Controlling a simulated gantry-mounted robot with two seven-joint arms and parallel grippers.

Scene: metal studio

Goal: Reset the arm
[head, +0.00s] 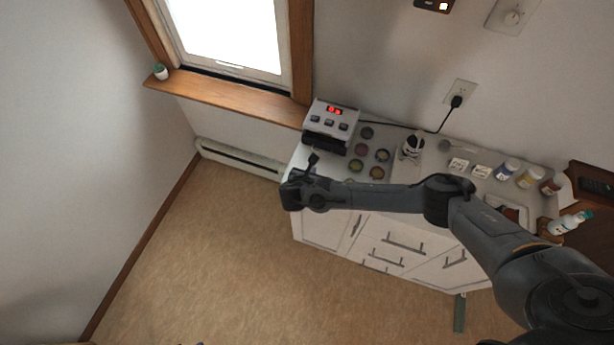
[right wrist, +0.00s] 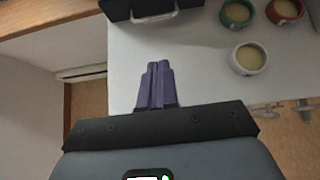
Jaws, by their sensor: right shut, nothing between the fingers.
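My right arm (head: 385,198) reaches in from the lower right of the head view and stretches left across the front of a white cabinet. Its gripper (head: 312,158) is at the cabinet's left end, near the front of a grey device with a red display. In the right wrist view the gripper's purple fingers (right wrist: 156,85) are together and empty, above the white countertop edge. My left gripper does not show in the head view.
A wooden window sill (head: 228,96) is at the left. The floor (head: 215,260) at left is clear.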

